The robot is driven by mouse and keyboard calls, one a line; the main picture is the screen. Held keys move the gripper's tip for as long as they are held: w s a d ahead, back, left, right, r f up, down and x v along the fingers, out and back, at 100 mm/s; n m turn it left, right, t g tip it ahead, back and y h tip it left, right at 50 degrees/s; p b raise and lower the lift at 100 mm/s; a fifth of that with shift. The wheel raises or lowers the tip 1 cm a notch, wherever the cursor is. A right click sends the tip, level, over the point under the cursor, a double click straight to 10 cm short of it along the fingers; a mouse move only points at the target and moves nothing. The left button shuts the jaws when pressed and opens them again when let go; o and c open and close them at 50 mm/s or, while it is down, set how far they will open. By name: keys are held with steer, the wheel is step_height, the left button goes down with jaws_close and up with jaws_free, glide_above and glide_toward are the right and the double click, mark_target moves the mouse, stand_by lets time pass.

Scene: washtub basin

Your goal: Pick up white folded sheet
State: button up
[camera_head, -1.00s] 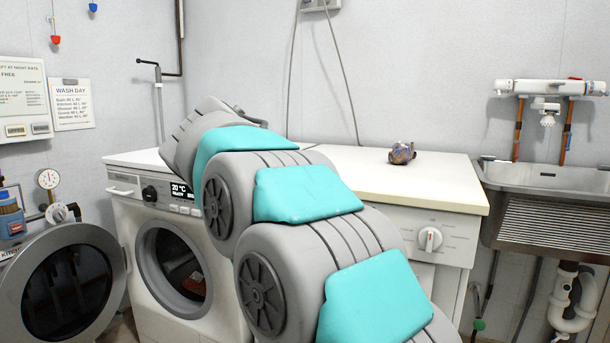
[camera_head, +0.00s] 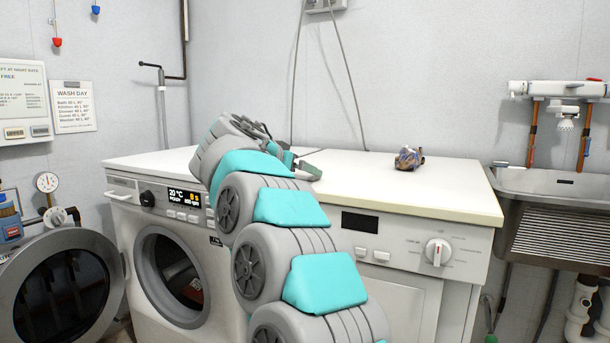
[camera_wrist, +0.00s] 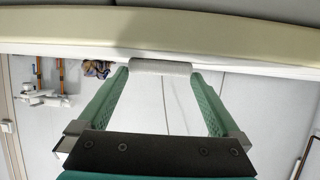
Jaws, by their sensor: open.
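A small white folded bundle, which looks like the white folded sheet (camera_wrist: 160,67), lies at the edge of the white worktop in the wrist view. It sits between or just beyond my fingertips; I cannot tell which. My gripper (camera_wrist: 158,80) is open, with one green finger on each side of the sheet's width. In the head view my gripper (camera_head: 303,162) is low over the worktop (camera_head: 440,190), behind my arm. The sheet cannot be made out there.
A crumpled multicoloured cloth (camera_head: 408,158) lies on the worktop to the right of my gripper. A washing machine (camera_head: 170,270) stands at left. A metal sink (camera_head: 555,185) is at right. The worktop's right part is otherwise clear.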

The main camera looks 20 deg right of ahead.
steer(key=shift+w+d+f, duration=0.3)
steer(key=shift+w+d, duration=0.1)
steer(key=shift+d, duration=0.1)
steer(key=shift+c, duration=0.4)
steer(key=c, duration=0.9)
steer(key=shift+o, duration=0.2)
steer(key=shift+r, duration=0.15)
